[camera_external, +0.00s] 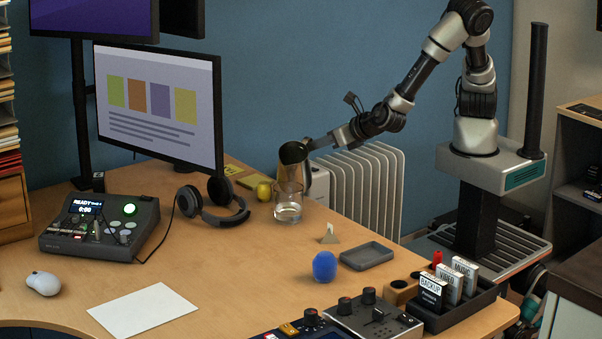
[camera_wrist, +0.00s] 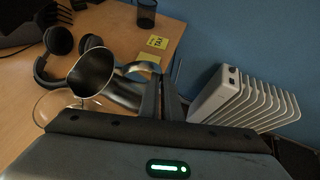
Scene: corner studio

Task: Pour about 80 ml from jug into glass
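The metal jug (camera_external: 293,153) is off the table at its far side, mouth turned partly toward the external camera, so it looks tilted. In the wrist view the jug (camera_wrist: 92,72) shows its dark, open mouth and a curved handle. My gripper (camera_external: 311,145) is at the jug's right, its fingers (camera_wrist: 160,92) close together at the handle and seemingly shut on it. The clear glass (camera_external: 288,212) stands on the table below the jug; a pale layer shows near its bottom. Part of the glass rim (camera_wrist: 42,104) shows in the wrist view. I cannot tell whether liquid is flowing.
Headphones (camera_external: 212,208) lie left of the glass, near a monitor (camera_external: 160,105). A blue sponge-like ball (camera_external: 325,266) and grey tray (camera_external: 367,255) are in front. A white radiator (camera_external: 365,185) stands beyond the table edge.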

